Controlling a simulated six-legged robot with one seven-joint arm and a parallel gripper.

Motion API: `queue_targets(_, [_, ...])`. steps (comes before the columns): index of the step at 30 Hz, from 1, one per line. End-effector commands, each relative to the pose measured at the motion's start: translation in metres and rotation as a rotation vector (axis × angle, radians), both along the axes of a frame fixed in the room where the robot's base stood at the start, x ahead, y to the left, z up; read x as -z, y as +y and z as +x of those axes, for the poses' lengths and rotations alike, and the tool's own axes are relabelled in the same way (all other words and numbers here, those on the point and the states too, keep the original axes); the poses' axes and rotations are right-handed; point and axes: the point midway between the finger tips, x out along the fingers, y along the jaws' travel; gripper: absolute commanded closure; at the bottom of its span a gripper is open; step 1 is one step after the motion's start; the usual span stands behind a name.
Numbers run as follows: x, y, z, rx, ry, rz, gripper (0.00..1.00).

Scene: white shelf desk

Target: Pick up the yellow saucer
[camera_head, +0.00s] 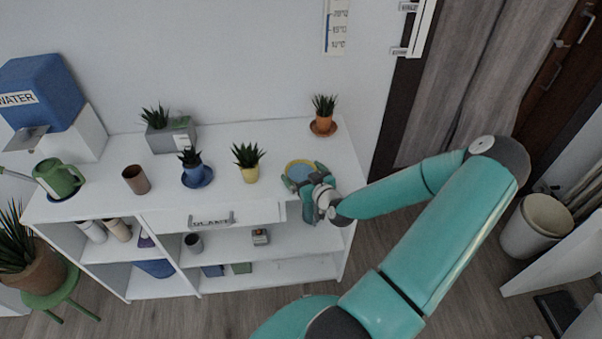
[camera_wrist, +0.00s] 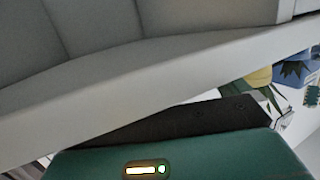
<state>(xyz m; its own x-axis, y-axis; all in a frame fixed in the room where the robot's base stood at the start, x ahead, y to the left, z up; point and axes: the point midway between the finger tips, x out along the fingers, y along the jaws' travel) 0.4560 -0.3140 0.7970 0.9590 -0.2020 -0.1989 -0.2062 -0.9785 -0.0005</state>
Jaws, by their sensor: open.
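The yellow saucer (camera_head: 298,162) lies on the shelf desk's top, right of the yellow pot. Its yellow rim shows around a bluish middle, and its near part is hidden by my gripper. My gripper (camera_head: 304,176) is open at the saucer's near side, its fingers spread to either side of it. I cannot tell whether they touch it. In the wrist view the green gripper body fills the bottom, and I cannot make out the saucer there.
On the white shelf desk (camera_head: 225,197) stand a yellow pot (camera_head: 250,174), a blue pot on a blue saucer (camera_head: 197,178), a terracotta pot (camera_head: 322,124) on its saucer, a brown cup (camera_head: 136,180) and a green watering can (camera_head: 60,179). A pale surface (camera_wrist: 110,100) fills much of the wrist view.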

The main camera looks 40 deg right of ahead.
Motion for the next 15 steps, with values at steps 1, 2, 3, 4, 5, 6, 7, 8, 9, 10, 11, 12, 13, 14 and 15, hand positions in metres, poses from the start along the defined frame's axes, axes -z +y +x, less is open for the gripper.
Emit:
queue_targets(1, [0.0000, 0.0000, -0.0002, 0.000, 0.000, 0.000, 0.00])
queue_targets(2, [-0.0002, 0.0001, -0.0003, 0.000, 0.000, 0.000, 0.00])
queue_targets(3, [-0.0002, 0.0001, -0.0003, 0.000, 0.000, 0.000, 0.04])
queue_targets(4, [-0.0002, 0.0001, -0.0004, 0.000, 0.000, 0.000, 0.10])
queue_targets(5, [-0.0002, 0.0001, -0.0004, 0.000, 0.000, 0.000, 0.16])
queue_targets(6, [-0.0002, 0.0001, -0.0004, 0.000, 0.000, 0.000, 0.24])
queue_targets(7, [-0.0002, 0.0001, -0.0004, 0.000, 0.000, 0.000, 0.29])
queue_targets(8, [-0.0002, 0.0001, -0.0005, 0.000, 0.000, 0.000, 0.35])
queue_targets(9, [-0.0002, 0.0002, -0.0004, 0.000, 0.000, 0.000, 0.37])
queue_targets(10, [-0.0004, 0.0001, -0.0003, 0.000, -0.001, -0.001, 0.37])
queue_targets(11, [-0.0004, 0.0001, -0.0004, 0.000, 0.000, 0.000, 0.37])
queue_targets(12, [-0.0004, 0.0002, -0.0004, 0.000, 0.000, 0.000, 0.37])
queue_targets(13, [-0.0004, 0.0002, -0.0004, 0.000, -0.001, -0.001, 0.37])
queue_targets(14, [-0.0004, 0.0002, -0.0004, 0.000, -0.001, -0.001, 0.37])
queue_targets(15, [-0.0004, 0.0002, -0.0004, 0.000, -0.001, -0.001, 0.37])
